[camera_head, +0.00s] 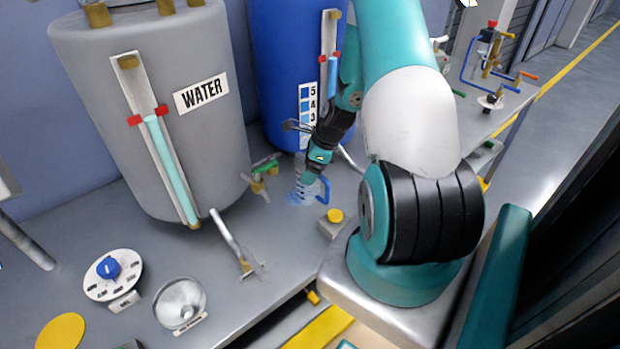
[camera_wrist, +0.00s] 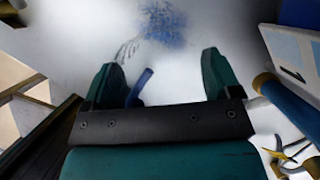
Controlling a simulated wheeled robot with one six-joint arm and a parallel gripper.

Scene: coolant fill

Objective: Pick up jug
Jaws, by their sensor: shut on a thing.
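The jug (camera_head: 303,194) is small and clear, with dark graduation marks and a blue handle. In the head view it is upright at the grey bench top, in front of the blue tank; I cannot tell whether its base touches the bench. My gripper (camera_head: 314,174) reaches down to it from above and is shut on it. In the wrist view the two teal fingers of my gripper (camera_wrist: 160,70) stand apart around the jug, whose blue handle (camera_wrist: 140,86) shows beside the left finger. The jug's clear walls are hard to make out there.
A grey WATER tank (camera_head: 150,110) stands left and a blue tank (camera_head: 285,60) behind. A green-handled tap (camera_head: 264,170) is close left of the jug. A yellow button box (camera_head: 335,217), lever (camera_head: 238,245), dial (camera_head: 110,270) and metal bowl (camera_head: 180,302) sit along the bench.

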